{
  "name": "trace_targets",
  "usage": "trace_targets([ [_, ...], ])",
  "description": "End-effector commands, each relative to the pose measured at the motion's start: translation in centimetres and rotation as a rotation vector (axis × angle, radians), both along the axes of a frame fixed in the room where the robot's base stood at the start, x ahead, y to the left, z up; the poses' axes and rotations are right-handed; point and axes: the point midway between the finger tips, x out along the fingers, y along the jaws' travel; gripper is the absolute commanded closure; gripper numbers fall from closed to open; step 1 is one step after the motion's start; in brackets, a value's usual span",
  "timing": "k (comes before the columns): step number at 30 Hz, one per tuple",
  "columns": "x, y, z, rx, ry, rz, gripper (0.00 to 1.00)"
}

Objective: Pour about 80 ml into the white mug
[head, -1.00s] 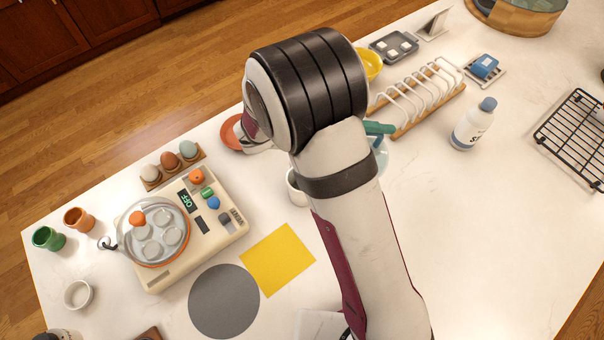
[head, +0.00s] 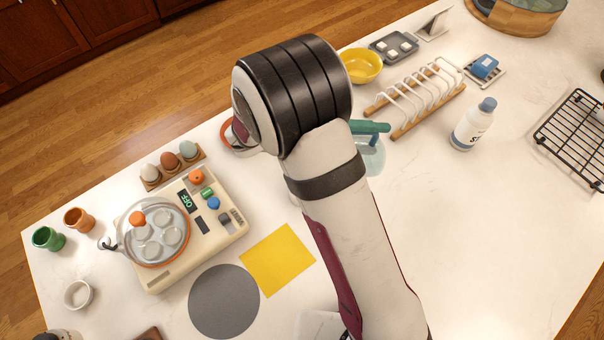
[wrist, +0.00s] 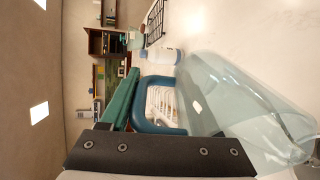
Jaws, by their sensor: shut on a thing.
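A clear pitcher (wrist: 235,105) with a blue-teal handle (wrist: 160,82) fills the right of the wrist view. My gripper (wrist: 155,145) shows as a dark bar at the bottom of that view and is shut on the pitcher. In the head view the pitcher (head: 369,158) shows just right of my arm, with a green bar (head: 371,127) at its top. The white mug is almost wholly hidden behind my arm, left of the pitcher.
An egg cooker (head: 178,235), an egg stand (head: 172,165), a yellow square (head: 278,260) and a grey disc (head: 224,302) lie left of my arm. A toast rack (head: 415,98), yellow bowl (head: 361,66) and white bottle (head: 473,126) stand right. The right counter front is clear.

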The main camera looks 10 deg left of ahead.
Motion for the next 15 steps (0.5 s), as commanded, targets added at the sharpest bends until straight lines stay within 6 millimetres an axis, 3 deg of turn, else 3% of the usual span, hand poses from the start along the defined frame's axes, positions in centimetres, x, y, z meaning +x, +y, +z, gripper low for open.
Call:
trace_targets([
  [5, 0.0, 0.1, 0.1, -0.006, -0.003, -0.001, 1.00],
  [9, 0.7, -2.6, -2.5, 0.212, 0.066, -0.008, 1.00],
  [15, 0.9, -3.3, -4.1, 0.326, 0.108, -0.006, 1.00],
])
